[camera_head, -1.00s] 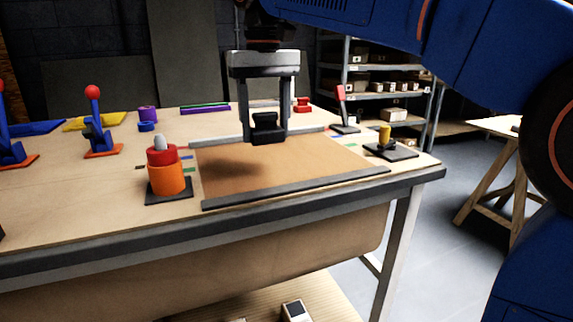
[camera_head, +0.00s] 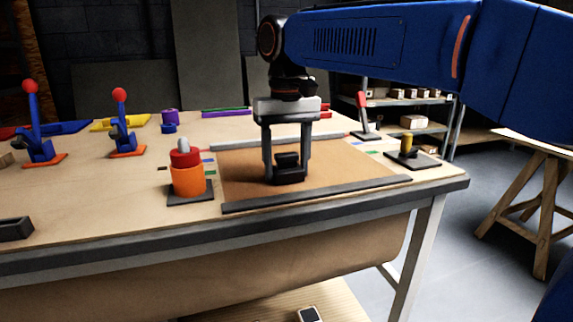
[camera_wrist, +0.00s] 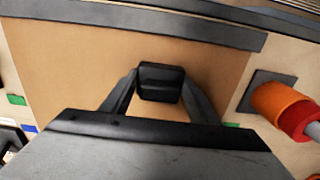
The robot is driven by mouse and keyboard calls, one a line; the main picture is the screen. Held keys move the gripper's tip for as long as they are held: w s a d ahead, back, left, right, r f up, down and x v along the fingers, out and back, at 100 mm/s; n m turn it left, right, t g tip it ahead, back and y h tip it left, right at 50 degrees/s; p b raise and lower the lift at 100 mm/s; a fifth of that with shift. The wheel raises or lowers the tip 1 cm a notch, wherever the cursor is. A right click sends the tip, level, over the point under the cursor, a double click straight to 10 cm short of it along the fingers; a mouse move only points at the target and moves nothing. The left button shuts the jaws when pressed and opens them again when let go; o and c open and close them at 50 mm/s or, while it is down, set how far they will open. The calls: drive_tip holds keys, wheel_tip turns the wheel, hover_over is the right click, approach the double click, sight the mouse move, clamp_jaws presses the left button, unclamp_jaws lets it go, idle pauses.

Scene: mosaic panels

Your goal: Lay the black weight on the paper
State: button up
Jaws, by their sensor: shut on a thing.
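The black weight (camera_head: 287,161) is between the fingers of my gripper (camera_head: 286,177), which is shut on it. In the head view the weight is low over the brown paper (camera_head: 240,180), at or very near its surface; I cannot tell whether it touches. The wrist view also shows the weight (camera_wrist: 160,82) between the two fingertips, with the paper (camera_wrist: 80,65) beneath and around it. The weight looks upright. Its underside is hidden.
Grey bars (camera_head: 315,194) lie along the paper's front and back edges. An orange and red cylinder (camera_head: 188,178) on a dark base stands left of the paper. A yellow-knobbed fixture (camera_head: 408,150) stands right. Red-topped levers (camera_head: 122,125) stand further left.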

sight(287, 153)
drive_tip(key=o, duration=1.8)
drive_tip(key=shift+f, duration=0.1)
drive_tip(key=shift+c, duration=0.2)
wheel_tip(287, 153, up, 12)
drive_tip(key=shift+r, duration=0.15)
